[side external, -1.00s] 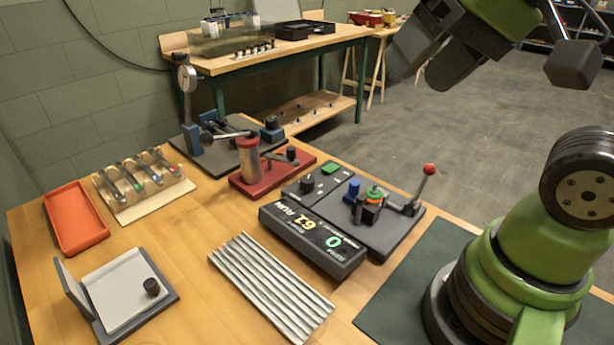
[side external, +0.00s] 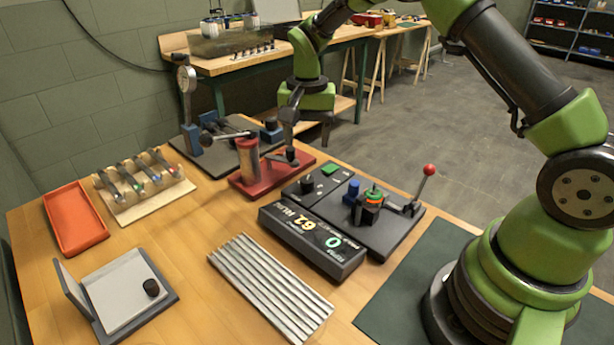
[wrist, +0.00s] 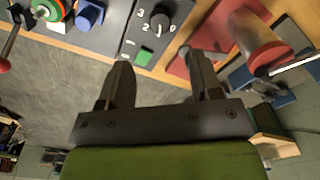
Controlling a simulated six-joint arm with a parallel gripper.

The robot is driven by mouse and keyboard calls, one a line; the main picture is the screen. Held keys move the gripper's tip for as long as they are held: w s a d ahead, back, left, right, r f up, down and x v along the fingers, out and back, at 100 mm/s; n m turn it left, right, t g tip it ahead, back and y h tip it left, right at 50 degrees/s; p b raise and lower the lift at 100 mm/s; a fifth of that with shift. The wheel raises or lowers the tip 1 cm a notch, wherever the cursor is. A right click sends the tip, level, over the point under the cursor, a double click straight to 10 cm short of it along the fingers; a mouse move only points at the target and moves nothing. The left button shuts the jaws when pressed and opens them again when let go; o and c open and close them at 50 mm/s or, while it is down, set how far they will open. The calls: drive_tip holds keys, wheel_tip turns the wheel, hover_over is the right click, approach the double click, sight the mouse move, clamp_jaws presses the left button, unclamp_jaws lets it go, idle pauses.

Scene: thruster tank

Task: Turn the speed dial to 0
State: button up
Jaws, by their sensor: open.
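The speed dial (side external: 307,184) is a small black knob on a dark control panel (side external: 301,197), beside a green button (side external: 329,170). In the wrist view the dial (wrist: 160,20) shows at the top, with white numerals 0 to 3 around it; I cannot tell clearly which one it points at. My gripper (side external: 309,143) is open and empty, pointing down behind and above the panel, apart from the dial. In the wrist view its two fingers (wrist: 160,62) spread below the dial, with the green button (wrist: 145,57) showing between them. The display box (side external: 311,239) shows RUN, about 62, and 0.
A red stand (side external: 272,174) with a cylinder is close to the gripper, left of the panel. A thruster rig with a blue block (side external: 351,192) and a red-tipped lever (side external: 429,170) stands right. A ribbed metal plate (side external: 270,286) lies in front.

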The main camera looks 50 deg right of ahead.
sight(307, 180)
wheel_tip(307, 180, down, 10)
idle(0.5)
drive_tip(key=c, duration=0.9)
